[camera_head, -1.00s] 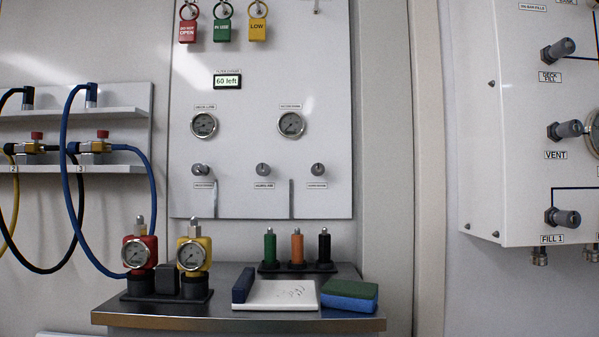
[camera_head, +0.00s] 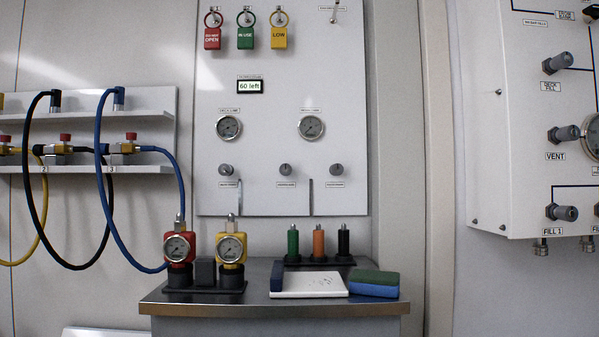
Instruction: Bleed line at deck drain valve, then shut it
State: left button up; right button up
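The white wall panel (camera_head: 275,110) carries a row of three grey knobs: left (camera_head: 226,170), middle (camera_head: 285,170) and right (camera_head: 336,170). The small labels under them are too blurred to read, so I cannot tell which, if any, is the deck drain valve. Two round gauges, left (camera_head: 228,127) and right (camera_head: 311,127), sit above the knobs. On the right cabinet (camera_head: 510,130), grey valve knobs stick out: one labelled DECK FILL (camera_head: 557,63), one labelled VENT (camera_head: 563,133) and one labelled FILL 1 (camera_head: 561,212). Neither of my grippers is in view.
A steel-edged bench (camera_head: 280,308) stands below the panel. Hoses (camera_head: 103,180) hang at left. A display (camera_head: 250,86) reads "60 left".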

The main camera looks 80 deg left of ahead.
aim_at(223, 170)
jog(key=k, duration=1.05)
jog(key=u, duration=0.35)
